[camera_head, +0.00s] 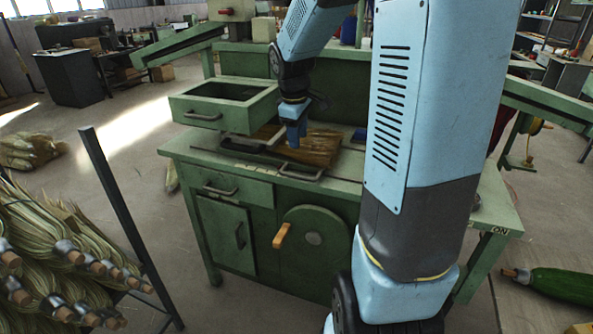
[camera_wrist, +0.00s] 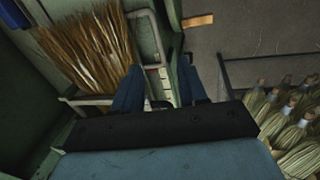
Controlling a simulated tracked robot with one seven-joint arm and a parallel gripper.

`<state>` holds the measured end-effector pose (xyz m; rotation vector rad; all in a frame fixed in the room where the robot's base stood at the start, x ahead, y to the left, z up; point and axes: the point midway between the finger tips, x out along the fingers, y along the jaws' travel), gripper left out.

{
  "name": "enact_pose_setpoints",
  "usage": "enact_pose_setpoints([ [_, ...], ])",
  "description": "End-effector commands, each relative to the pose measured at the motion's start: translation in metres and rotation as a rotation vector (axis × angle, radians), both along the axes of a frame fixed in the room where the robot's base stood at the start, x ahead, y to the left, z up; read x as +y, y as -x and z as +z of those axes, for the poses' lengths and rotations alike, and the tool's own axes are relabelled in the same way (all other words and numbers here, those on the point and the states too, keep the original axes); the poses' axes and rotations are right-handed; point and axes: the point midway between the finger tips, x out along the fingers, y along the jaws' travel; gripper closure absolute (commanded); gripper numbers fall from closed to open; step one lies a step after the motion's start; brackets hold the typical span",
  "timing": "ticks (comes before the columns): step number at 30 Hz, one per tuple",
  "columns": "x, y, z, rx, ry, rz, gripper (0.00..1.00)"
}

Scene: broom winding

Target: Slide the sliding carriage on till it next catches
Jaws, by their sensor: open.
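A bundle of straw (camera_head: 318,148) lies on the green bench top (camera_head: 345,178), and it fills the upper left of the wrist view (camera_wrist: 90,50). A pale metal handle (camera_head: 300,172) at the bench's front edge seems to belong to the sliding carriage; the carriage body is hard to make out. In the wrist view a bent metal bar (camera_wrist: 151,38) stands beside the straw, just beyond the fingertips. My gripper (camera_head: 294,143) points down over the bench beside the straw. Its two blue fingers (camera_wrist: 160,88) are apart with nothing held between them. Whether a finger touches the bar cannot be told.
A green drawer box (camera_head: 205,115) stands raised at the bench's left. A crank wheel with an orange handle (camera_head: 282,236) is on the front. Several brooms (camera_head: 70,265) hang on a rack at left.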

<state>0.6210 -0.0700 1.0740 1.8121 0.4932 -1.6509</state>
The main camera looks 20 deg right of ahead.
Motion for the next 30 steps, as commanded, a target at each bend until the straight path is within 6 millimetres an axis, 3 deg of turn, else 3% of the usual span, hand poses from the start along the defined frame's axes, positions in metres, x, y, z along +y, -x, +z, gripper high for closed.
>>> enact_pose_setpoints([
  [11, -0.008, -0.014, -0.027, 0.026, 0.0, 0.044, 0.58],
  [30, -0.023, -0.027, -0.129, 0.027, 0.0, 0.043, 0.58],
])
